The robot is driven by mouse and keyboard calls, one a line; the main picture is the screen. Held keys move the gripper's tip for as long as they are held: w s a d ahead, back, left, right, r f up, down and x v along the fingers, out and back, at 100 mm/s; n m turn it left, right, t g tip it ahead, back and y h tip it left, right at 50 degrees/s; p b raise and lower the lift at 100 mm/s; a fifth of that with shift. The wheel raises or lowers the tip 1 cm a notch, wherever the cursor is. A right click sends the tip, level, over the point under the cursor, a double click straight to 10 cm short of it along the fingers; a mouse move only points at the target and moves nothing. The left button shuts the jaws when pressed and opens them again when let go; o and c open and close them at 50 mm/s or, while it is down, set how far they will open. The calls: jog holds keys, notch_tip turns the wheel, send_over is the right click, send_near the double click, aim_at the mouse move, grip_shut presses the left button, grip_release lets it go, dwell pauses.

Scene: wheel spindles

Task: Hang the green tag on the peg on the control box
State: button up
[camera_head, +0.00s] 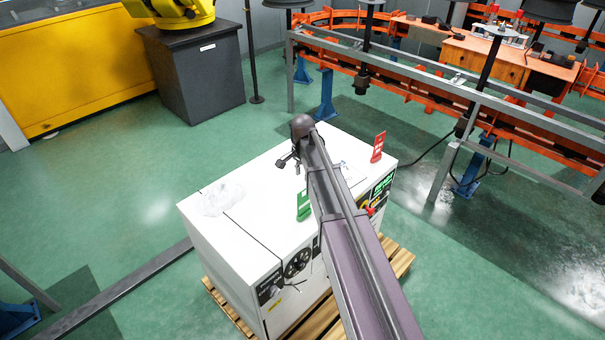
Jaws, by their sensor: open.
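The green tag (304,205) stands upright near the front edge of the white top of the control box (262,240), just left of my arm. My gripper (286,164) is open and empty, above the far part of the box top. It is apart from the green tag, which is nearer the box's front. I cannot make out the peg for certain; my arm covers part of the box's front and top. A red tag (377,147) stands near the right end of the box top.
A clear, crumpled plastic piece (221,198) lies on the left of the box top. The box stands on a wooden pallet (395,262). A grey rail frame (440,85) stands behind at right, and a dark cabinet (203,80) at the back left. Green floor is open at left.

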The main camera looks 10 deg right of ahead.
jog(key=shift+r+p, duration=0.35)
jog(key=shift+r, duration=0.15)
dwell(0.4)
jog(key=s+n, duration=1.1)
jog(key=s, duration=1.2)
jog(key=shift+d, duration=0.3)
jog(key=shift+o, duration=0.2)
jog(key=shift+s, duration=0.15)
